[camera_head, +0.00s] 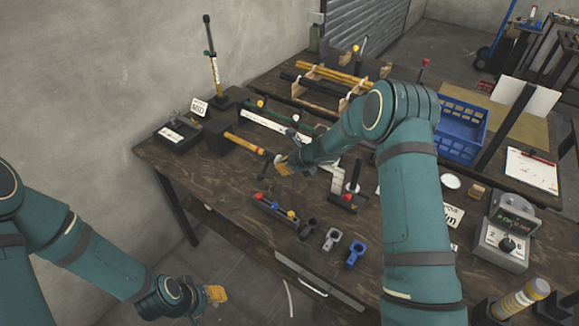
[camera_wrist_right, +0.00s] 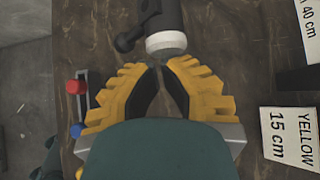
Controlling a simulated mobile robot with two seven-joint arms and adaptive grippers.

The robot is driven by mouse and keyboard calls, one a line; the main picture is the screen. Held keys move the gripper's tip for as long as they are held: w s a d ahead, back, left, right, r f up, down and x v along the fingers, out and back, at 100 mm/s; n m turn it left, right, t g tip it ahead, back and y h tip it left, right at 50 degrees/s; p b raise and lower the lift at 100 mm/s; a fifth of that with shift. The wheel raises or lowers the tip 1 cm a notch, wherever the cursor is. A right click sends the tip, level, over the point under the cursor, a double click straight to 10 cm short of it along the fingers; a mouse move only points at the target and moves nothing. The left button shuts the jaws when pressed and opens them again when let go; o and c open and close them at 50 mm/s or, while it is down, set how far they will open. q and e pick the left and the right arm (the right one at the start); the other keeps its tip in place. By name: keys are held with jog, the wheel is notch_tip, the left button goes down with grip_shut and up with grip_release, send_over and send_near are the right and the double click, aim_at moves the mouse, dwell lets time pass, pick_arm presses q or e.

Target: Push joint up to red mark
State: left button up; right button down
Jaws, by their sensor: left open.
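My right gripper (camera_head: 283,165) is low over the middle of the bench. In the right wrist view its yellow fingers (camera_wrist_right: 160,68) stand a little apart with nothing between them. Just beyond the tips is a dark cylindrical part with a silver-white end (camera_wrist_right: 165,42). A black lever-like piece (camera_wrist_right: 128,41) sticks out to its left. In the head view a yellow rod (camera_head: 245,143) runs from a black block (camera_head: 217,138) towards this gripper. I cannot make out a red mark or tell which part is the joint. My left gripper (camera_head: 217,295) is open and empty, off the bench's front edge.
A small rack with coloured knobs (camera_head: 277,208) and black, grey and blue looped parts (camera_head: 332,240) lie in front of my right gripper. An upright rod stand (camera_head: 213,65) is at the back left. A blue crate (camera_head: 462,123) and control box (camera_head: 503,240) are at right.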

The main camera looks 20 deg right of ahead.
aim_at(278, 161)
jog(key=shift+w+a+r, duration=0.1)
jog(key=shift+w+a, duration=0.15)
jog(key=shift+w, duration=0.05)
jog(key=shift+w+a+p, duration=0.65)
jog(key=shift+w, duration=0.25)
pick_arm(q)
jog(key=shift+w+r, duration=0.15)
jog(key=shift+r, duration=0.45)
